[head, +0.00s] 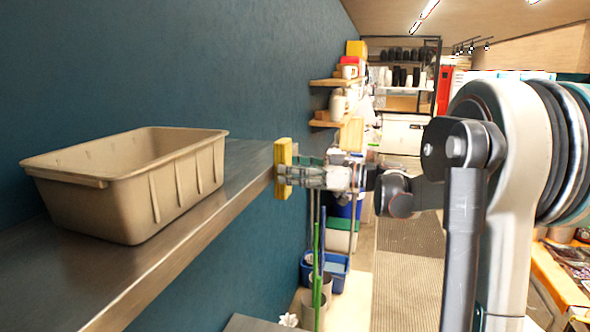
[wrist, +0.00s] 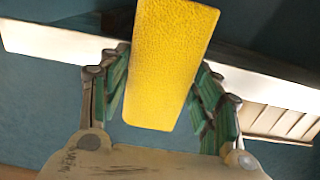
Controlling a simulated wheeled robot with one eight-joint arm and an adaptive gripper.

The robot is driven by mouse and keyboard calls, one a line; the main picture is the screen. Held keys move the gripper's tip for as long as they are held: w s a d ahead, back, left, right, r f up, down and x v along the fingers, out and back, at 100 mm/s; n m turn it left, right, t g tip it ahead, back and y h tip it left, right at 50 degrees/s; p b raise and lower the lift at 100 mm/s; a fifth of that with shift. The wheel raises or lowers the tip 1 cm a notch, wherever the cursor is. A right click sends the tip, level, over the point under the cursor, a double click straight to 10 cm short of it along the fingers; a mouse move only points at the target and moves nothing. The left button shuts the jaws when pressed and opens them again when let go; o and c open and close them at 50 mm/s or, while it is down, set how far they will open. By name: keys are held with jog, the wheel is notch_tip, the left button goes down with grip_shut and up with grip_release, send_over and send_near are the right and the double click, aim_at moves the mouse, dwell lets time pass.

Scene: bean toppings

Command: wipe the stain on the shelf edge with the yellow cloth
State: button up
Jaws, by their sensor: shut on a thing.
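The yellow cloth (head: 283,153) looks like a flat, upright block at the far right end of the grey shelf (head: 243,160). In the wrist view the cloth (wrist: 168,65) fills the middle, between the green finger pads. My gripper (head: 287,174) is shut on it, reaching in from the right at about shelf height. In the wrist view my gripper (wrist: 160,80) has one finger on each side of the cloth. The cloth overlaps the shelf edge in the picture; I cannot tell if they touch. I see no stain on the edge; the cloth and gripper hide part of it.
A tan bin (head: 130,185) stands on the shelf, left of the cloth. A teal wall (head: 190,70) runs behind the shelf. Beyond my gripper are small wooden shelves with jars (head: 338,105), a blue bin (head: 325,270) and a green pole (head: 316,270). The shelf between bin and cloth is clear.

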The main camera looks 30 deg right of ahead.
jog(key=shift+s+a, duration=3.35)
jog(key=shift+d, duration=0.1)
jog(key=shift+b+v, duration=0.3)
jog(key=shift+v, duration=2.65)
jog(key=shift+v, duration=1.55)
